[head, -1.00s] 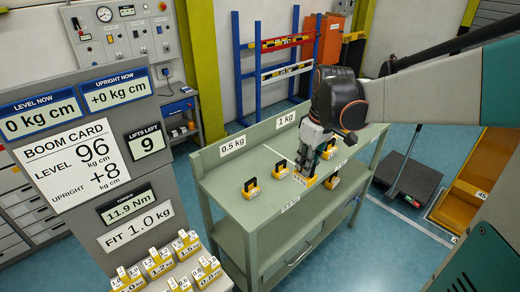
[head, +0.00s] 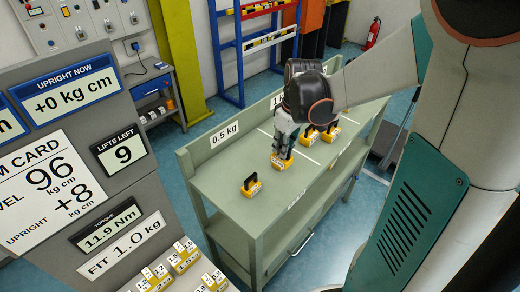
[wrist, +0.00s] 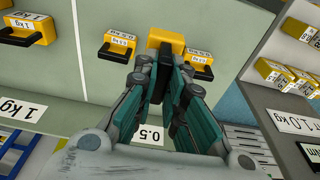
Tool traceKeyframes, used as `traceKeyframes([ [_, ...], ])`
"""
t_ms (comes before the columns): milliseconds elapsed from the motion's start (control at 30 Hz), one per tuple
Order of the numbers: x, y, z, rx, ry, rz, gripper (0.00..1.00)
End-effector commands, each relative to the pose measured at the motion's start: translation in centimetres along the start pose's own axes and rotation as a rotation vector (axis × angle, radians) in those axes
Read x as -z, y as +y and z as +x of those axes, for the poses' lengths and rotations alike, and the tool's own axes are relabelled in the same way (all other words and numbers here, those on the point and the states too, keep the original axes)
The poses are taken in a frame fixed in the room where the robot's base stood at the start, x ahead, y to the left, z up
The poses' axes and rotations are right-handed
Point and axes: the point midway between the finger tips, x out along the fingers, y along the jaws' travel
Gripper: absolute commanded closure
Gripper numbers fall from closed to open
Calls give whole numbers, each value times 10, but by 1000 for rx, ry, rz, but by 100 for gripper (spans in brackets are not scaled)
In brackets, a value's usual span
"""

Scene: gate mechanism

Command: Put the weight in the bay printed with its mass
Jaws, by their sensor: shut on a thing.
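My gripper (head: 285,146) is shut on a yellow weight (head: 281,165) over the left bay of the green table, beside the white dividing line. In the wrist view, my gripper (wrist: 171,68) closes on the dark handle of the held weight (wrist: 163,36); that weight's printed mass is not readable. The 0.5 kg plate (head: 224,134) marks this bay. Two weights with black handles flank the held one, a left one (wrist: 121,42) and a right one (wrist: 199,63). I cannot tell whether the held weight touches the table.
Further weights (head: 331,133) stand beyond the dividing line; the 1 kg plate (wrist: 25,107) marks that bay. A grey panel (head: 95,180) with displays and small weights on its ledge stands left. Bare tabletop (head: 225,178) lies around the lone weight.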

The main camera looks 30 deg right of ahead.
Motion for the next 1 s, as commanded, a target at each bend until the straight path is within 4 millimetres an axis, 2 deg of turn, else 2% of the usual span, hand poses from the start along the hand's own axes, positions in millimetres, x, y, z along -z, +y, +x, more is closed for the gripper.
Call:
traceKeyframes([
  [33, -2, 1, 15, 0, 0, 0, 100],
  [100, -4, 0, 30, 0, 0, 0, 100],
  [300, -9, 1, 63, 0, 0, 0, 100],
  [567, -11, 0, 78, 0, 0, 0, 100],
  [800, -16, 1, 107, 0, 0, 0, 100],
  [1000, -16, 0, 108, 0, 0, 0, 100],
])
